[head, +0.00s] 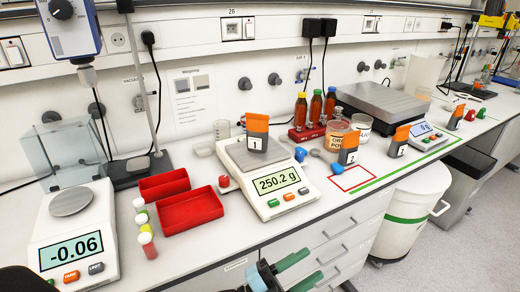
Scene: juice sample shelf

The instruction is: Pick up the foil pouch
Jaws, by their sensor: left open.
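Several dark grey foil pouches with orange tops are in the head view. The pouch marked 1 (257,143) stands upright on the middle scale (272,182), whose display reads 250.2 g. The pouch marked 2 (348,157) stands on the bench by a red outlined square. Another pouch (397,149) stands further right, and one more (455,118) is beyond the right scale. My left gripper (313,264) is low at the bottom, in front of the bench drawers. Its green fingers are apart, with nothing between them, away from all pouches. My right gripper is not in view.
Red trays (191,211) and small capped vials (147,245) lie left of the middle scale, by a left scale (75,240) reading -0.06. Brown bottles (315,108) stand in a red rack behind.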

